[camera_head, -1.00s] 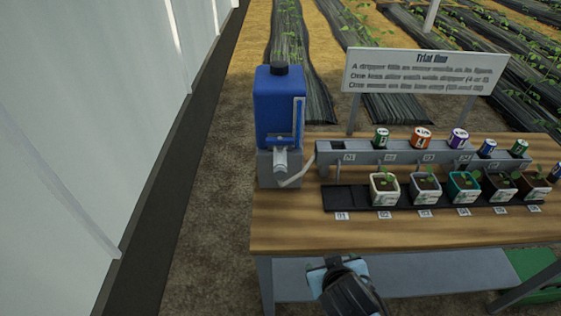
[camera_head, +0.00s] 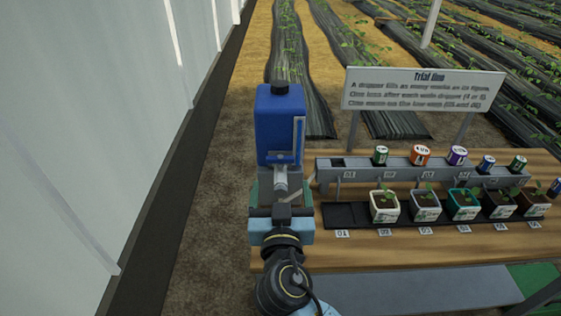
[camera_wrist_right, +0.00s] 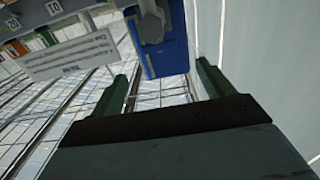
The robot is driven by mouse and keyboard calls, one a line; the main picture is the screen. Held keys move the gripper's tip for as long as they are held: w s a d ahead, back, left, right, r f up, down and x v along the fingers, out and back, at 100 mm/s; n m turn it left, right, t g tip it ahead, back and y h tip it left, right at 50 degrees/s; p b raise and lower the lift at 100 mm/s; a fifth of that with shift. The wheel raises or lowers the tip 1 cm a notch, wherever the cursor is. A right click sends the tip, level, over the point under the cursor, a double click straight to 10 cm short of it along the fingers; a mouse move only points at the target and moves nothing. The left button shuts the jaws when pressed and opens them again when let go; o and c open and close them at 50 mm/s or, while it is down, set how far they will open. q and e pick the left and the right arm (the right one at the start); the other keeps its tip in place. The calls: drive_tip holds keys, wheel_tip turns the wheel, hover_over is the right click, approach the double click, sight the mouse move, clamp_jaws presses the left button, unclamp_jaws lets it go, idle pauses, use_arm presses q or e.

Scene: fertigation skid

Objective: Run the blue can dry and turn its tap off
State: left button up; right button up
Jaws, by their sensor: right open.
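The blue can (camera_head: 278,128) stands upright on a grey block at the bench's left end, with a dark cap and a pale vertical strip. Its grey tap (camera_head: 281,177) points toward me from the low front. My right gripper (camera_head: 281,190) is open, with one finger on each side of the tap in the picture; I cannot tell whether it touches. The right wrist view shows the blue can (camera_wrist_right: 165,58) and the grey tap (camera_wrist_right: 150,24) beyond the open, empty fingers. The can's liquid level cannot be read. My left gripper is out of view.
A grey rail (camera_head: 430,174) holds several coloured tins. Potted seedlings stand in a black tray (camera_head: 345,215) in front, its left end bare. A sign (camera_head: 423,92) stands behind. A white wall (camera_head: 90,130) runs along the left.

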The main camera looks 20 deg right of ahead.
sight(281, 160)
drive_tip(key=p+x, duration=0.1)
drive_tip(key=x, duration=0.7)
drive_tip(key=shift+w+f, duration=0.1)
drive_tip(key=shift+w, duration=0.05)
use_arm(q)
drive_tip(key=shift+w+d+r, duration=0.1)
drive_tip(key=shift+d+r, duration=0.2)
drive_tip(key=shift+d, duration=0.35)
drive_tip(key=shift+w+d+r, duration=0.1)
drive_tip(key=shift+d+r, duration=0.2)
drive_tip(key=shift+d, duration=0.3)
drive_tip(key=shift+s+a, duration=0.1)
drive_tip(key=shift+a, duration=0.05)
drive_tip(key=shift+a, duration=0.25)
use_arm(e)
drive_tip(key=shift+d, duration=0.1)
drive_tip(key=c, duration=1)
